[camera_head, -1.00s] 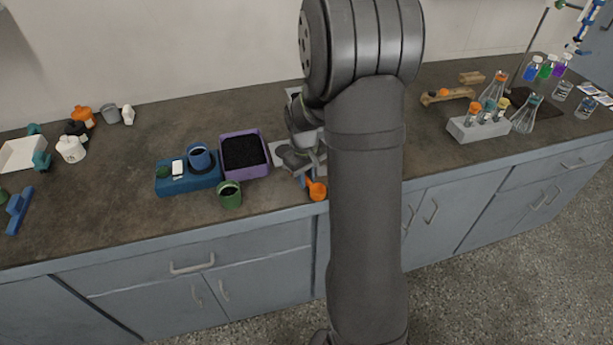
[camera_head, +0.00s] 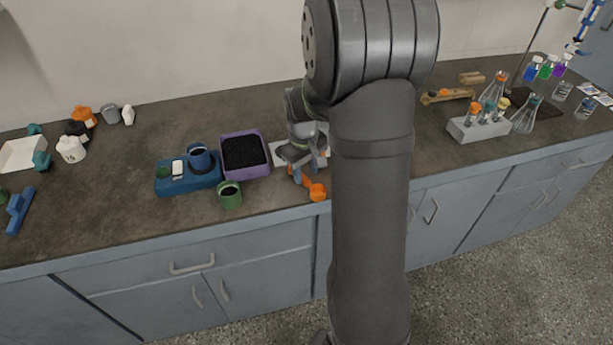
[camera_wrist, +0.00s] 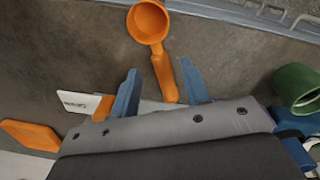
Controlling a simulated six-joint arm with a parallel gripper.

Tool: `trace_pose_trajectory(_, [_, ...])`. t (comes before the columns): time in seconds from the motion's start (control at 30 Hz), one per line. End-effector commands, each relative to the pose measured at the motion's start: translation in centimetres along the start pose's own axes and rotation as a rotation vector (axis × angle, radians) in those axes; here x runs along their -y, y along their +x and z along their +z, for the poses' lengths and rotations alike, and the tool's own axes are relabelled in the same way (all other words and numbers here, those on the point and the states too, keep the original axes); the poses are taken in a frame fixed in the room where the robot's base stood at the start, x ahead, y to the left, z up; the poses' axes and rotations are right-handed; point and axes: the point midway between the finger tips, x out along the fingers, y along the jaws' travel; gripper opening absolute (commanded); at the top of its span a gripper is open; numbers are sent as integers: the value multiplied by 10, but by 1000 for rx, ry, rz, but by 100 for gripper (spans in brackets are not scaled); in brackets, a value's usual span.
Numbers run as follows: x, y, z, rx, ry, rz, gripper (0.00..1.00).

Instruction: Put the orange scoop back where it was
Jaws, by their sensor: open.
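The orange scoop (camera_head: 317,191) lies on the bench close to its front edge, right of the purple tray. In the wrist view the scoop (camera_wrist: 150,24) has its bowl toward the bench edge and its handle pointing back between my fingers. My gripper (camera_wrist: 160,84) is open, with one blue finger on each side of the handle and visible gaps to both. In the head view my gripper (camera_head: 299,172) is just behind the scoop, partly covering its handle end. A white label card (camera_wrist: 82,103) lies beside the left finger in the wrist view.
A purple tray of black grains (camera_head: 268,164), a green cup (camera_head: 230,196) and a blue shaker base (camera_head: 187,185) stand to the left. An orange flat piece (camera_wrist: 30,135) lies at the wrist view's left. Bare bench surrounds the scoop's bowl.

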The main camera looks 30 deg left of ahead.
Motion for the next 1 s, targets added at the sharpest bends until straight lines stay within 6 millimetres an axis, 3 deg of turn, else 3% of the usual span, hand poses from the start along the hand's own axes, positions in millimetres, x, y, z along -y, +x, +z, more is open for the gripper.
trace_pose_trajectory(0.2, [0, -51, -1, -5, 0, 2, 42])
trace_pose_trajectory(0.4, [0, -81, 0, -2, 0, 1, 42])
trace_pose_trajectory(0.63, [0, -92, 0, -1, 0, 0, 42])
trace_pose_trajectory(1.0, [0, -86, 0, 2, 0, -1, 42])
